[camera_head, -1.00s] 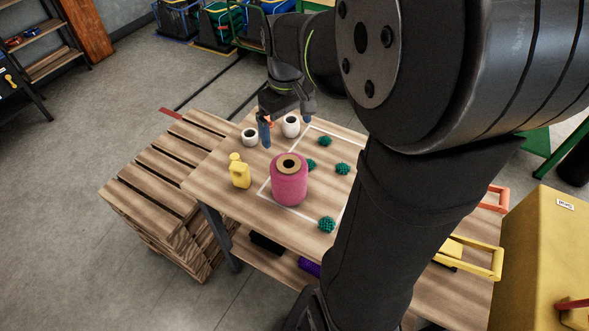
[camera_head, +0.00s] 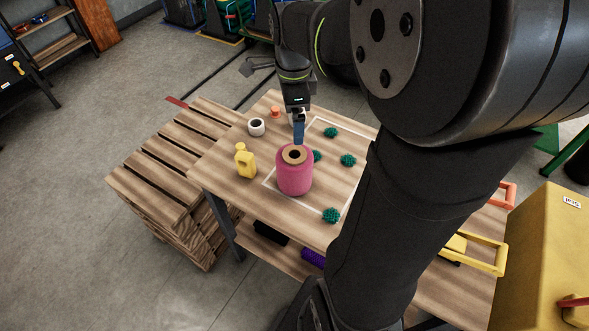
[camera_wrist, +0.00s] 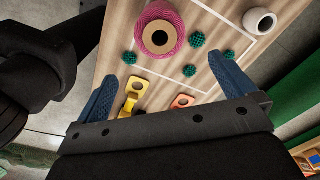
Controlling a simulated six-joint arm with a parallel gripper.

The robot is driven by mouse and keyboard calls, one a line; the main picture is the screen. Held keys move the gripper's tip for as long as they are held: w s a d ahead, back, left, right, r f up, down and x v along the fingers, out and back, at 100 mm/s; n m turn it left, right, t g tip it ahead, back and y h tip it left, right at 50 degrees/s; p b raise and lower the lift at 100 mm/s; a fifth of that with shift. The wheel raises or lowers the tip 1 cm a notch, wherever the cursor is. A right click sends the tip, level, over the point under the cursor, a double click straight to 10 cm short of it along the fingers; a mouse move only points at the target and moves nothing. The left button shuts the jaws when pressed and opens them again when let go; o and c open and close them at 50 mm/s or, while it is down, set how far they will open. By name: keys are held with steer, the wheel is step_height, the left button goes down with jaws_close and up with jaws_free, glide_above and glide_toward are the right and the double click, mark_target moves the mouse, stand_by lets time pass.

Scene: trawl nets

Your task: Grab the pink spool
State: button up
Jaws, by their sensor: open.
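The pink spool (camera_head: 294,178) stands upright on the wooden table, with a brown top and a dark centre hole. In the wrist view the spool (camera_wrist: 168,19) is at the top, ahead of the fingers and roughly between their lines. My gripper (camera_head: 299,132) is behind the spool in the head view, fingers pointing down, close to its top edge in the picture. In the wrist view my gripper's (camera_wrist: 164,74) two blue fingers are wide apart with nothing between them. The spool appears apart from the fingers.
Green clumps (camera_head: 348,160) lie around the spool by a white outline. A yellow bottle (camera_head: 245,164) stands left of it. A white roll (camera_head: 257,127) and a small orange item (camera_head: 275,112) are farther back. Yellow (camera_head: 475,252) and orange (camera_head: 508,194) handles are at right.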

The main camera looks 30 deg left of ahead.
mark_target(295, 163)
step_height(295, 163, down, 17)
steer(key=m, duration=1.1)
steer(key=shift+d+f, duration=0.1)
steer(key=shift+f, duration=0.1)
steer(key=c, duration=1.1)
steer(key=shift+r, duration=0.1)
steer(key=shift+c, duration=0.2)
